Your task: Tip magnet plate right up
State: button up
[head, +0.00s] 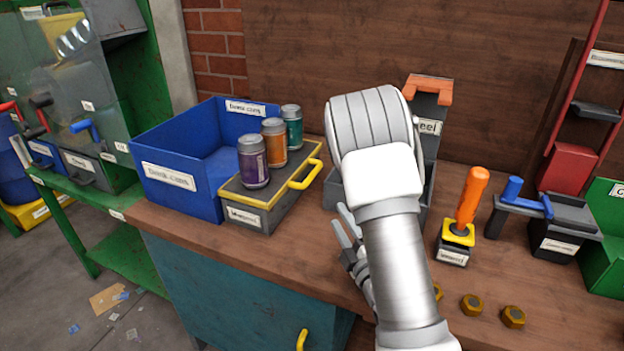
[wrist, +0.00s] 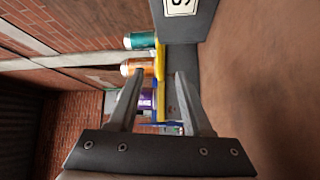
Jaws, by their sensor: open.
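A grey box with a yellow-edged lid and yellow handle (head: 265,217) stands to the left. My gripper (head: 345,222) is open in front of the grey bin, right of that box, and partly hidden by my forearm. In the wrist view my gripper (wrist: 160,72) has its fingers apart with nothing held. A grey labelled surface (wrist: 185,22) lies beyond its fingers.
Purple (head: 253,162), orange (head: 274,141) and teal (head: 291,127) cans stand on the lidded box. A blue bin (head: 165,179) is left of it. An orange-handled lever (head: 470,198) and blue-handled device (head: 545,225) stand right. Brass nuts (head: 472,304) lie on the front edge.

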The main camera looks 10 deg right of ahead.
aim_at(313, 173)
jog(key=shift+s+f+n+y, duration=0.15)
jog(key=shift+f+n+y, duration=0.15)
jog(key=shift+f, duration=0.05)
jog(key=shift+w+a+b, duration=0.1)
jog(key=shift+w+b, duration=0.1)
jog(key=shift+b, duration=0.4)
jog(key=b+x, duration=0.2)
jog(key=b, duration=0.2)
jog(key=shift+w+f+b, duration=0.1)
jog(key=shift+w+b, duration=0.05)
jog(key=shift+b, duration=0.2)
jog(key=x, duration=0.9)
jog(key=r+b+x, duration=0.1)
jog(key=x, duration=0.4)
jog(key=shift+w, duration=0.3)
jog(key=shift+c, duration=0.3)
grip_shut()
